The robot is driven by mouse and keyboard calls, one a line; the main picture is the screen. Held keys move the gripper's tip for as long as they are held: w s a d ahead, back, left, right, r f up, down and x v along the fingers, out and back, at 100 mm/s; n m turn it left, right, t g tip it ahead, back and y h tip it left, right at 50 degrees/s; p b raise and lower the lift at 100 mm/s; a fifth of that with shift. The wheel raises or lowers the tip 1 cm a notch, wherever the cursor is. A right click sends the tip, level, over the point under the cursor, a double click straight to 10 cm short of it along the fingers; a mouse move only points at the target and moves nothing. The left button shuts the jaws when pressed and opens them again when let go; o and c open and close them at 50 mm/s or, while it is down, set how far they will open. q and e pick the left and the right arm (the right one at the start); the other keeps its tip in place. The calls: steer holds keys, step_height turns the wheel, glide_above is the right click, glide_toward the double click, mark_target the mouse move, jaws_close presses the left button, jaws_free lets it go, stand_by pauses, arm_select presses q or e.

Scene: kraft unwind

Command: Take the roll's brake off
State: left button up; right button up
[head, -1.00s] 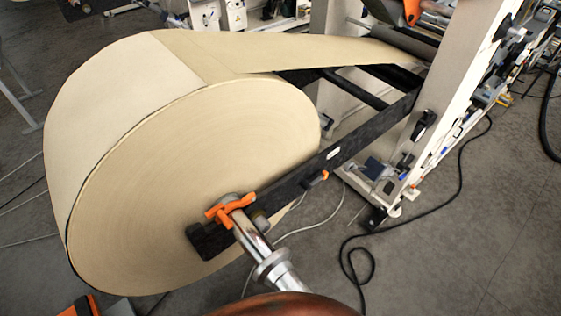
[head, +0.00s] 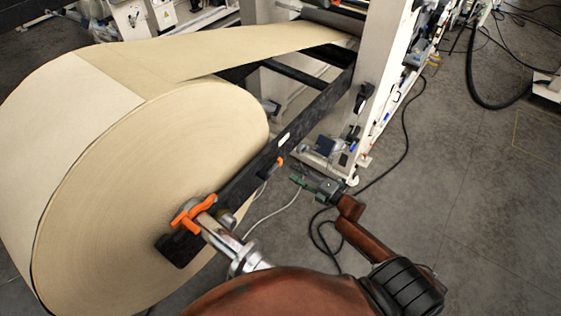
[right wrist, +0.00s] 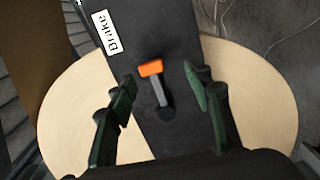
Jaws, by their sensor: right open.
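The kraft paper roll (head: 150,190) hangs at the left on a metal shaft (head: 222,238), with an orange clamp (head: 192,212) at its hub. A black arm (head: 315,115) runs from the hub to the machine frame. On it sits the brake lever, with an orange tip (head: 280,161). In the right wrist view the lever (right wrist: 152,69) stands between my fingers, near a white "Brake" label (right wrist: 105,32). My right gripper (head: 295,180) is open, just right of the lever; it also shows in the right wrist view (right wrist: 162,92), with neither finger visibly touching the lever. My left gripper is not in view.
The white machine frame (head: 375,80) rises behind the lever, with small fittings at its foot. The paper web (head: 240,50) runs from the roll top to the machine. A dark cable (head: 400,140) lies on the floor. The floor at right is mostly clear.

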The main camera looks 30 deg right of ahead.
mark_target(281, 163)
steer(key=shift+w+a+r+n+y, duration=0.3)
steer(key=shift+w+a+r, duration=0.2)
steer(key=shift+w+r, duration=0.25)
steer(key=x, duration=0.5)
steer(key=shift+p, duration=0.35)
steer(key=shift+w+a+f, duration=0.1)
steer(key=shift+w+a, duration=0.15)
steer(key=shift+w, duration=0.4)
steer(key=shift+c, duration=0.2)
jaws_close()
